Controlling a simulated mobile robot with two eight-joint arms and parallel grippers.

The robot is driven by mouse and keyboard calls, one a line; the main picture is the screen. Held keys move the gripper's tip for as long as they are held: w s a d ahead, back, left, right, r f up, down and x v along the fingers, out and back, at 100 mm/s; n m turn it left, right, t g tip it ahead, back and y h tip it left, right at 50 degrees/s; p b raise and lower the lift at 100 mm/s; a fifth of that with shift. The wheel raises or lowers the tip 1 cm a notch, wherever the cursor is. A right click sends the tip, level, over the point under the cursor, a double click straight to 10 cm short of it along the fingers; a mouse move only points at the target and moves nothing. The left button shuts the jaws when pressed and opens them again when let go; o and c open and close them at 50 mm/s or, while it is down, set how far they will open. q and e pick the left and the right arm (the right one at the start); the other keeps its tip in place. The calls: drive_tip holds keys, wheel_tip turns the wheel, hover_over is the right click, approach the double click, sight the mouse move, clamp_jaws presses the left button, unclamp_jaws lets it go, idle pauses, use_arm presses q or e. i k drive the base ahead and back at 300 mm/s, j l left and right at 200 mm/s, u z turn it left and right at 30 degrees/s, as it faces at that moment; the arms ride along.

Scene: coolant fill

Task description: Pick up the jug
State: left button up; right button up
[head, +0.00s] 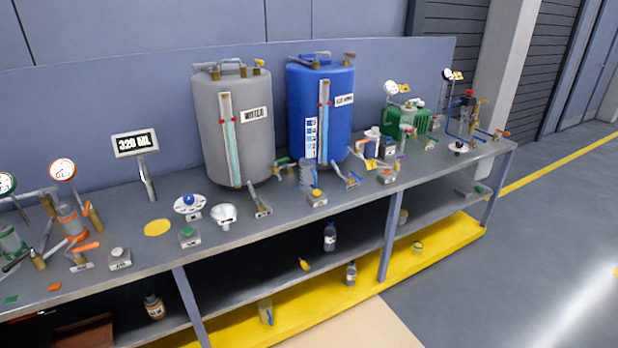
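Two clear vessels look like jugs. One clear jug (306,176) with a blue part on its side stands on the bench in front of the blue tank. Another clear container (264,311) with a blue part stands low on the yellow bottom level under the bench. I cannot tell which of the two is the task's jug. Neither of my grippers is in the head view.
A grey tank (238,150) and a blue tank (335,85) stand on the long grey bench (150,258). A display (135,143) reads about 320 mL. Bottles (330,237) stand on the lower shelf. The floor (510,270) at right is clear.

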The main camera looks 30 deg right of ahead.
sight(306, 166)
drive_tip(key=i+l+z, duration=0.25)
drive_tip(key=i+l, duration=0.35)
drive_tip(key=i+l+z, duration=0.2)
drive_tip(key=i+l, duration=0.4)
drive_tip(key=i+l+z, duration=0.25)
drive_tip(key=i+l, duration=0.25)
drive_tip(key=i, duration=0.2)
